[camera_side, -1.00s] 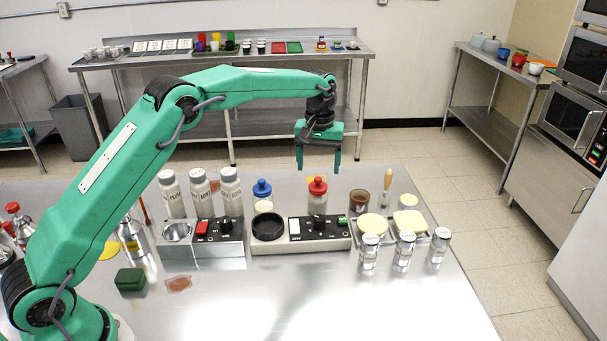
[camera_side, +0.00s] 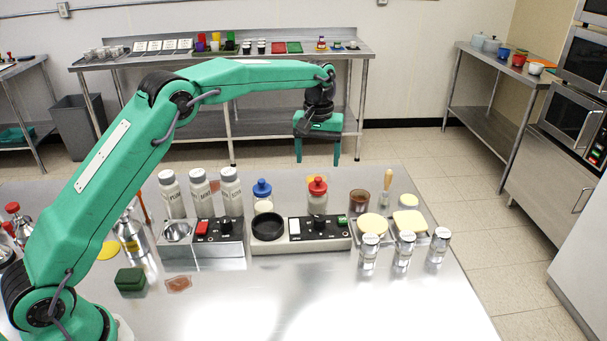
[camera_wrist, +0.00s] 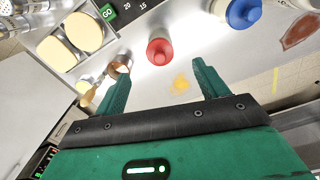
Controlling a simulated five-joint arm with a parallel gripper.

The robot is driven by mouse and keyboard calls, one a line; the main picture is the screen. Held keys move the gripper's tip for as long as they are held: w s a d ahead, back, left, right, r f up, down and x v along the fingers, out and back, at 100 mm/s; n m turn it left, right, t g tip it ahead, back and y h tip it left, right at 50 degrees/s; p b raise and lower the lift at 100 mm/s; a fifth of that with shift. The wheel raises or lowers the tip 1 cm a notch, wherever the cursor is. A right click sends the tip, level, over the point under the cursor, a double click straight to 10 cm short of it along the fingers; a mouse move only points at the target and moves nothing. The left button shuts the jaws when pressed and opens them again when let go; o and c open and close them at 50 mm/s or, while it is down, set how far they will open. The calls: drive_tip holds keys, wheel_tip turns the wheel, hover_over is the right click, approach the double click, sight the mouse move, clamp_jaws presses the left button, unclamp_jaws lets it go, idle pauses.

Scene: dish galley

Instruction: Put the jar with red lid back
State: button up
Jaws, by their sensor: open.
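The jar with the red lid (camera_side: 317,196) stands upright on the steel table, just behind the control panel with the black dial. In the wrist view its red lid (camera_wrist: 160,51) shows from above, ahead of the fingers and between their lines. My gripper (camera_side: 317,161) is open and empty. It hangs above and a little behind the jar, its fingers pointing down and apart from it. In the wrist view the two fingers (camera_wrist: 160,75) stand wide apart with an orange-yellow patch (camera_wrist: 181,83) on the table between them.
A blue-lidded jar (camera_side: 262,195) stands to the left. White bottles (camera_side: 200,192) are farther left. A brown cup (camera_side: 359,201) and a wooden-handled tool (camera_side: 385,190) stand to the right. Cream round pads (camera_side: 372,223) and glass shakers (camera_side: 403,250) are at front right. The table front (camera_side: 330,300) is clear.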

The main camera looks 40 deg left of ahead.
drive_tip(key=s+a+r+m+t, duration=0.2)
drive_tip(key=s+r+m+t, duration=0.1)
drive_tip(key=s+r, duration=1.3)
drive_tip(key=s+f+m+t, duration=0.1)
drive_tip(key=s+f, duration=0.2)
drive_tip(key=s, duration=0.8)
drive_tip(key=s+a+f+m+t, duration=0.1)
drive_tip(key=s+f, duration=0.3)
drive_tip(key=s, duration=0.7)
drive_tip(key=shift+s+a+m+t, duration=0.15)
drive_tip(key=shift+s+m+t, duration=0.15)
drive_tip(key=shift+m, duration=0.2)
